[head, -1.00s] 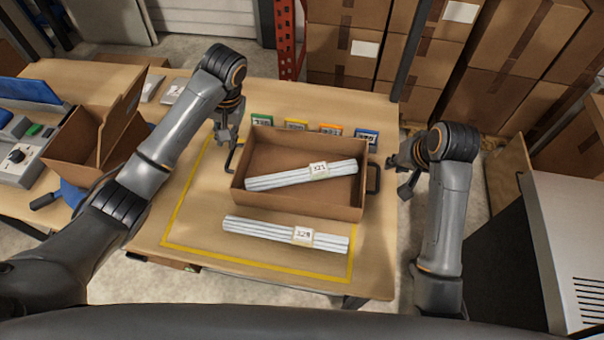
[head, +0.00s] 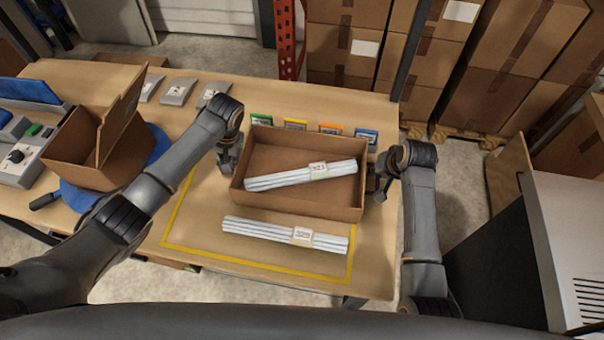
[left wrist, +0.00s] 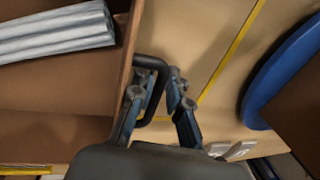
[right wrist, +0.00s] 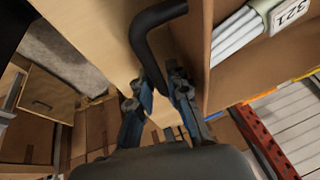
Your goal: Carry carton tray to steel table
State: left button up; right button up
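The brown carton tray (head: 300,203) stands on the wooden table inside a yellow outline, holding a bundle of pale rods (head: 300,176) tagged 321. My left gripper (head: 228,160) is at the tray's left side. In the left wrist view, the black handle (left wrist: 162,72) passes between its parted fingers (left wrist: 158,95). My right gripper (head: 376,184) is at the tray's right side. In the right wrist view, the other black handle (right wrist: 143,42) reaches between its parted fingers (right wrist: 158,95). The steel table cannot be made out for certain.
A second rod bundle (head: 285,234) lies in front of the tray. Several coloured tags (head: 295,124) line its back. An open box (head: 98,150) stands at left on a blue disc. A grey cabinet (head: 545,240) is at right, and stacked cartons (head: 430,60) are behind the table.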

pick_arm(q)
grip_shut()
pick_arm(e)
grip_shut()
jog(key=shift+w+r, duration=0.1)
